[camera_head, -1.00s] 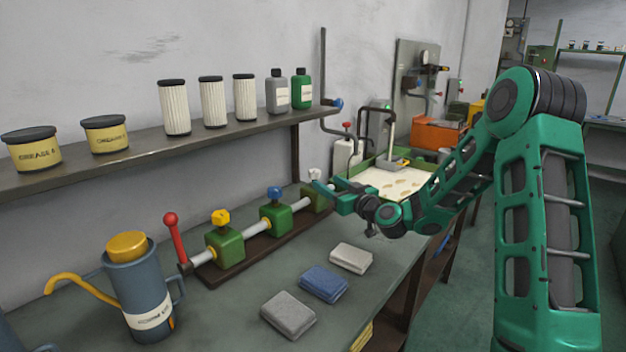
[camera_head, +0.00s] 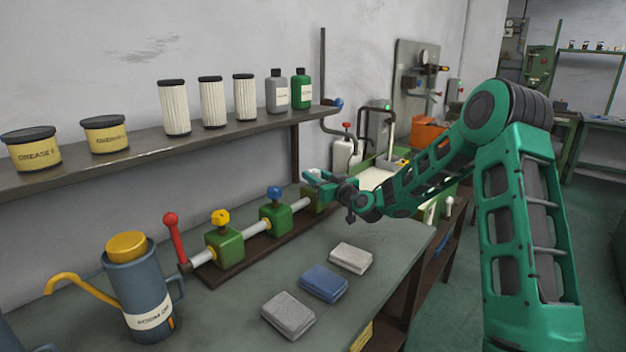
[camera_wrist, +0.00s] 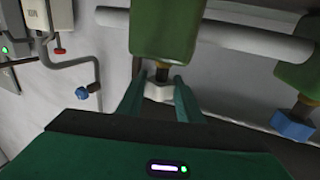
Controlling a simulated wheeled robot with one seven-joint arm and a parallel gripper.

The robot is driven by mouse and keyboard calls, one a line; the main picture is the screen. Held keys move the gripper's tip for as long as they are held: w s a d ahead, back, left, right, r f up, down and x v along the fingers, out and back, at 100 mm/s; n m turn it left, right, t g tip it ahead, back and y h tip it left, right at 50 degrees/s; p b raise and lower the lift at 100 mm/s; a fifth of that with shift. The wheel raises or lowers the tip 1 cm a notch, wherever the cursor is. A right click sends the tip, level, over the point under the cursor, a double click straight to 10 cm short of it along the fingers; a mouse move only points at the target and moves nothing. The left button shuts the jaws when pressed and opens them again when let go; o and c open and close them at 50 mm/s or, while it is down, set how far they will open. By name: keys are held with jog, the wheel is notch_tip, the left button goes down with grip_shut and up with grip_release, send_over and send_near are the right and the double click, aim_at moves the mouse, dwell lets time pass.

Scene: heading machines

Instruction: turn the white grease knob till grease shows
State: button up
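The white grease knob (camera_wrist: 158,91) shows in the wrist view below a green block (camera_wrist: 165,30) on a pale bar, with a dark stem between them. My gripper (camera_wrist: 162,78) has one finger on each side of this knob. The fingers stand apart, and I cannot make out firm contact. No grease can be made out. Nearer blocks carry a blue knob (camera_head: 274,193) and a yellow knob (camera_head: 220,217).
A red-handled lever (camera_head: 171,235) stands at the bar's near end, beside a blue-grey oil can (camera_head: 140,290). Folded cloths (camera_head: 324,283) lie on the bench in front. A shelf (camera_head: 150,143) with filters, bottles and grease tubs runs above. The bench's front right is clear.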

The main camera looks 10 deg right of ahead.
jog(key=c, duration=0.4)
jog(key=shift+a, duration=0.2)
jog(key=shift+d, duration=0.15)
jog(key=shift+d+n+y, duration=0.1)
jog(key=shift+n+y, duration=0.2)
jog(key=shift+y, duration=0.2)
jog(key=shift+g+y, duration=0.3)
jog(key=shift+o, duration=0.2)
jog(key=n+g+y, duration=0.1)
jog(key=y, duration=0.1)
jog(key=n+g+y, duration=0.1)
jog(key=n+y, duration=0.1)
jog(key=shift+w+d+n+g, duration=0.1)
jog(key=shift+d+n+g, duration=0.05)
jog(key=shift+n+g, duration=0.15)
jog(key=n+g+y, duration=0.4)
jog(key=g, duration=0.2)
jog(key=shift+w+n+y, duration=0.1)
jog(key=shift+n+y, duration=0.3)
jog(key=shift+n+g, duration=0.4)
jog(key=shift+g, duration=0.1)
jog(key=shift+w+d+n+g+y, duration=0.1)
jog(key=shift+n+g+y, duration=0.55)
jog(key=shift+g, duration=0.45)
